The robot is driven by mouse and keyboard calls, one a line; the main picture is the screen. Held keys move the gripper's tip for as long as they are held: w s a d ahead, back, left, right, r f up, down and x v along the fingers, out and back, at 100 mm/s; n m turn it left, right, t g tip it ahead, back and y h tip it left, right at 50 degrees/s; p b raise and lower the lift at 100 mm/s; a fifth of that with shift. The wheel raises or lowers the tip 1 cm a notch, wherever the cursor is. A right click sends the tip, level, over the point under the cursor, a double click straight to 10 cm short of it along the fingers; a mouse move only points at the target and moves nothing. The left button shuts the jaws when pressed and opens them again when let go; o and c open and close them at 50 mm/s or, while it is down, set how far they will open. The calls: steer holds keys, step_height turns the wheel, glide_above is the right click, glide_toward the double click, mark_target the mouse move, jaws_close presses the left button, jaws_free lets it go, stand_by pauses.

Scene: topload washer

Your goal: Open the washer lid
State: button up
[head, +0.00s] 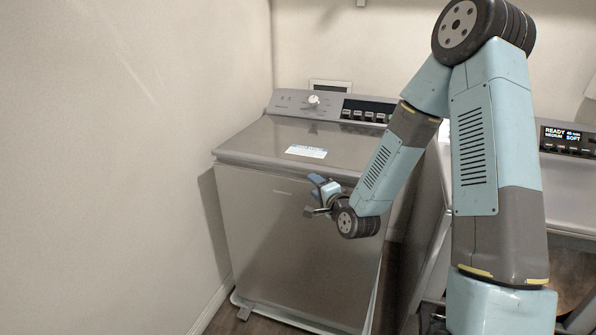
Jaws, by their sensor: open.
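The washer (295,245) is a grey topload machine standing left of centre in the head view. Its lid (250,140) lies flat and closed on top, with a white and blue label (306,151) on it. My gripper (314,196) is in front of the washer's upper front face, a little below the lid's front edge and right of its middle. Its fingers are apart and empty. I cannot tell whether they touch the washer. My arm hides the right end of the lid's front edge.
A control panel with a round knob (313,100) rises behind the lid. A wall (120,150) stands close on the left. A second machine with a lit display (567,138) stands on the right, partly behind my arm. A narrow gap separates the machines.

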mark_target(295, 169)
steer(key=w+a, duration=0.2)
steer(key=w, duration=0.2)
steer(key=w+a+m+t, duration=0.1)
steer(key=w+a, duration=0.1)
steer(key=w, duration=0.2)
steer(key=w+a+m, duration=0.1)
steer(key=w+a, duration=0.1)
steer(key=w, duration=0.2)
steer(key=shift+w+a+f, duration=0.1)
steer(key=shift+w+f, duration=0.1)
steer(key=shift+f, duration=0.2)
steer(key=shift+s, duration=0.1)
jaws_close()
stand_by(0.3)
